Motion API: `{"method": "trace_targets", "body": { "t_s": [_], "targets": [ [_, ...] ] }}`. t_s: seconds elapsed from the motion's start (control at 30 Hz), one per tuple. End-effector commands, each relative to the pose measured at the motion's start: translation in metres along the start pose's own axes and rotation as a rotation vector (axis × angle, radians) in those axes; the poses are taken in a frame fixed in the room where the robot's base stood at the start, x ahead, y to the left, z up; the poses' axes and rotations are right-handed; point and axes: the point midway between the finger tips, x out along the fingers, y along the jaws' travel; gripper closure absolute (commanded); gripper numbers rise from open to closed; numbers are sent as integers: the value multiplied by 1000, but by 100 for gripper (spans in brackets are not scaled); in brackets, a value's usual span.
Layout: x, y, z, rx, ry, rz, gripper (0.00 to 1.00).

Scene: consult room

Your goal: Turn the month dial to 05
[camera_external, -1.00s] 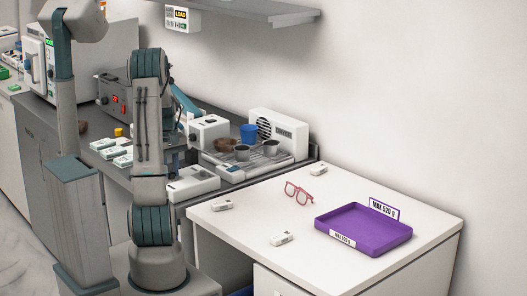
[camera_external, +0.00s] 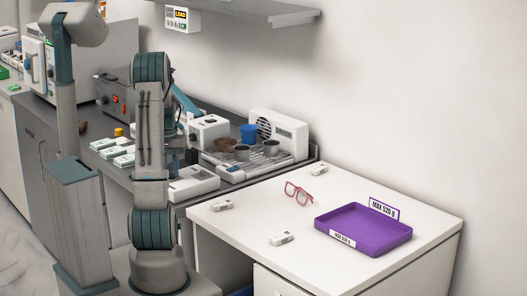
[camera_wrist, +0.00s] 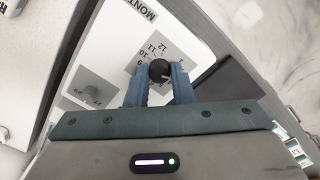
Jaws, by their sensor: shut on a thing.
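In the wrist view, the month dial is a small dark round knob (camera_wrist: 159,70) on a white panel (camera_wrist: 108,48). The printed word beginning "MONT" and the numbers 12, 11, 10 and 09 show beside it. My gripper (camera_wrist: 159,78) has its two blue fingers on either side of the knob, shut on it. The knob's pointer is too small to read, and 05 is not visible. In the external view, my arm hides the fingers and the dial.
In the external view, a white device (camera_external: 194,184) sits by my arm, near a rack with cups (camera_external: 270,147). A white desk holds red glasses (camera_external: 298,193) and a purple tray (camera_external: 363,251).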

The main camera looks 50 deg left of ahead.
Motion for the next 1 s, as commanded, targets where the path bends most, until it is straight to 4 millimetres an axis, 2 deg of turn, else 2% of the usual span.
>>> {"method": "trace_targets", "body": {
  "t_s": [1.0],
  "targets": [
    [-1,0,-2,954,-38,-2,100]
  ]
}}
